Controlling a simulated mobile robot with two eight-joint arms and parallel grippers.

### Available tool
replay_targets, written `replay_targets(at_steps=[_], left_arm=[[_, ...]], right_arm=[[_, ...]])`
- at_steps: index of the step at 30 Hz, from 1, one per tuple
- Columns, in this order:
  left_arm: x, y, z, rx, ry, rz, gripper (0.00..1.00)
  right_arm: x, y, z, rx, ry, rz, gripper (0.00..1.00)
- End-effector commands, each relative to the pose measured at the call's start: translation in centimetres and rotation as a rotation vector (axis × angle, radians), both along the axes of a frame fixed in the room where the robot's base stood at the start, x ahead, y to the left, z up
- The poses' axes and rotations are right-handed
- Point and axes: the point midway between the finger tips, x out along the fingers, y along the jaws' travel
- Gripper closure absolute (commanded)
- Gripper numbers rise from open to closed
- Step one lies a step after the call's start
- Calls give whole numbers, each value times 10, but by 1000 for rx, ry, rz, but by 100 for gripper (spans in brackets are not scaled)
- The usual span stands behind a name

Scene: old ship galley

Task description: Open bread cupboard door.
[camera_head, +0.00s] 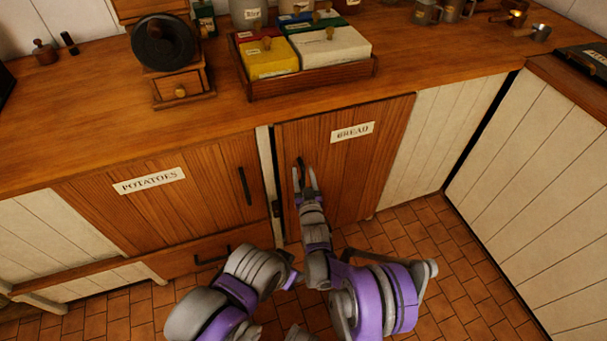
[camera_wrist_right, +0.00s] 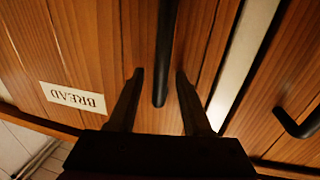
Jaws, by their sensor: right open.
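The bread cupboard door (camera_head: 365,170) is a brown plank door under the counter with a white BREAD label (camera_head: 352,132). A dark line runs along its left edge; I cannot tell whether it is fully closed or slightly ajar. Its black upright handle (camera_head: 301,163) is near that edge. My right gripper (camera_head: 305,172) is open at the handle. In the right wrist view the handle (camera_wrist_right: 165,55) runs between the two fingers of the gripper (camera_wrist_right: 159,78), with a visible gap on each side near its end. My left gripper is not in view.
The potatoes door (camera_head: 195,190), with its own black handle (camera_head: 244,186), is to the left. A white panelled cabinet (camera_head: 535,180) stands at the right. The tiled floor (camera_head: 440,260) before the bread door is clear on the right. A wooden tray (camera_head: 315,80) of boxes stands on the counter.

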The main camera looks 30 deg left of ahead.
Motion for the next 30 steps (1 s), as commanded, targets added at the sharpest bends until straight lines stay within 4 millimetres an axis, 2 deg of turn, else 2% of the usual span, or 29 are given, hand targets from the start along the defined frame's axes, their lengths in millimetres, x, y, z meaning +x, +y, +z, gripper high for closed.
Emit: replay_targets(at_steps=[2, 9, 11, 30], left_arm=[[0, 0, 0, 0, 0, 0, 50], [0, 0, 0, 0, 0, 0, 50], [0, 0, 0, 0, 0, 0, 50], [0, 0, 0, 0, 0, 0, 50]], right_arm=[[0, 0, 0, 0, 0, 0, 50], [0, 0, 0, 0, 0, 0, 92], [0, 0, 0, 0, 0, 0, 100], [0, 0, 0, 0, 0, 0, 100]])
